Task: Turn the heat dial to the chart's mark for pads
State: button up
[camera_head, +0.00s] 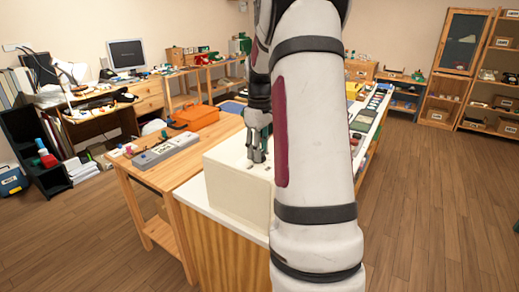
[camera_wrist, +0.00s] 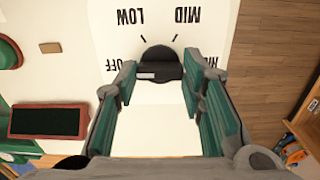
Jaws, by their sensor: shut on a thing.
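The heat dial (camera_wrist: 158,54) is a dark round knob with a raised bar, on a cream panel (camera_wrist: 205,40) in the wrist view. OFF, LOW, MID and a partly covered HI label surround it. A small pale mark shows on the left part of the bar; its exact setting is hard to tell. My gripper (camera_wrist: 158,76) has its green-padded fingers on either side of the bar, shut on the dial. In the head view, my gripper (camera_head: 257,152) points down at the cream box (camera_head: 238,187), and the dial is hidden there. I cannot make out the chart.
A wooden table with a grey device (camera_head: 166,150) and an orange case (camera_head: 195,117) stands left of the box. My arm blocks the middle of the head view. A counter with several items runs behind it. The wooden floor (camera_head: 430,210) at right is clear.

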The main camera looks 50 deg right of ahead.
jog(key=shift+m, duration=0.3)
jog(key=m, duration=0.5)
jog(key=shift+m, duration=0.3)
jog(key=m, duration=0.5)
jog(key=shift+b, duration=0.35)
jog(key=shift+m, duration=0.3)
jog(key=o, duration=1.1)
jog(key=shift+o, duration=0.2)
jog(key=shift+r, duration=0.15)
